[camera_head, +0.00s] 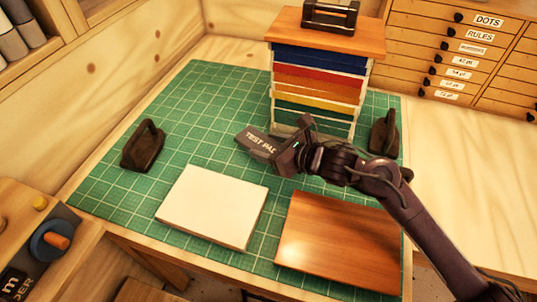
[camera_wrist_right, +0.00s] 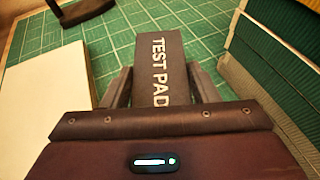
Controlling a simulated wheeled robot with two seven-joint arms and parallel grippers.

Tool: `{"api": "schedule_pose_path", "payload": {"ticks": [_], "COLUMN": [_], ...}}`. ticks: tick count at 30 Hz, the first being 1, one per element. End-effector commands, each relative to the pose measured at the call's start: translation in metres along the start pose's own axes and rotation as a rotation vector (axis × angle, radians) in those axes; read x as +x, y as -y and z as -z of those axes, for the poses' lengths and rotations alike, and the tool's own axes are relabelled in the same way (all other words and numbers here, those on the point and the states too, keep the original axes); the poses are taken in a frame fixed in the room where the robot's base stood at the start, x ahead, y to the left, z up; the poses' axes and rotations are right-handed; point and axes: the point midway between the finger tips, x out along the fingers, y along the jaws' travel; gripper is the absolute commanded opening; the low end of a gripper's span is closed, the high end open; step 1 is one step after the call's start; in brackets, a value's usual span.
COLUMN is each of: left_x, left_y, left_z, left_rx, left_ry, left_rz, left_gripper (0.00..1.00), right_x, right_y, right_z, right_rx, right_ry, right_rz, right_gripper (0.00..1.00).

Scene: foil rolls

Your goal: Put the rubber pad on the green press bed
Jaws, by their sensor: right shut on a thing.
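The dark grey rubber pad, lettered TEST PAD (camera_head: 258,141), is held by my right gripper (camera_head: 280,149) over the green mat, left of the rack of coloured layers. In the right wrist view the pad (camera_wrist_right: 160,48) sits between the two fingers of my right gripper (camera_wrist_right: 162,88) and extends beyond them. The rack has blue, red, orange and yellow layers with a green layer (camera_head: 300,112) at the bottom, which I take as the green press bed. My right wrist partly hides the rack's lower front. My left gripper is not in view.
A wooden top (camera_head: 325,35) with a dark handle (camera_head: 331,16) covers the rack. Dark handled blocks stand left (camera_head: 143,146) and right (camera_head: 385,133). A white slab (camera_head: 212,206) and a brown board (camera_head: 340,243) lie in front. The mat (camera_head: 205,110) is clear at back left.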

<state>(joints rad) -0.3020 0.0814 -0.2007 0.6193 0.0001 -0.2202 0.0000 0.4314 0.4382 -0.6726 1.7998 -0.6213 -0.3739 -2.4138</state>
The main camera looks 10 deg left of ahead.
Motion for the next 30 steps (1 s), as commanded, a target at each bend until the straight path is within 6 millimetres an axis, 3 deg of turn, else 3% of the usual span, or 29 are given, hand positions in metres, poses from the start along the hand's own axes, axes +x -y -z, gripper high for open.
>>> {"api": "schedule_pose_path", "payload": {"ticks": [9, 23, 24, 28, 30], "left_x": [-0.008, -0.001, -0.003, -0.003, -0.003], "left_y": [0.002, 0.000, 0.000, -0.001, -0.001], "left_z": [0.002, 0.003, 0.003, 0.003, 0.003], "left_rx": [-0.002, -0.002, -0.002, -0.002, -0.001], "left_ry": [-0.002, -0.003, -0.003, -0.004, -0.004], "left_rz": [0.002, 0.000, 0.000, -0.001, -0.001], "left_gripper": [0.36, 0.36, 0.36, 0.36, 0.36], "right_x": [0.015, 0.018, 0.018, 0.018, 0.018], "right_y": [-0.001, 0.000, 0.000, 0.000, 0.000], "right_z": [0.037, 0.044, 0.043, 0.043, 0.043], "right_rx": [0.002, -0.002, -0.001, 0.000, 0.000], "right_ry": [0.000, 0.001, 0.000, 0.000, 0.000], "right_rz": [0.000, 0.000, 0.000, 0.000, 0.000], "right_gripper": [0.30, 0.30, 0.58, 0.75, 0.76]}}
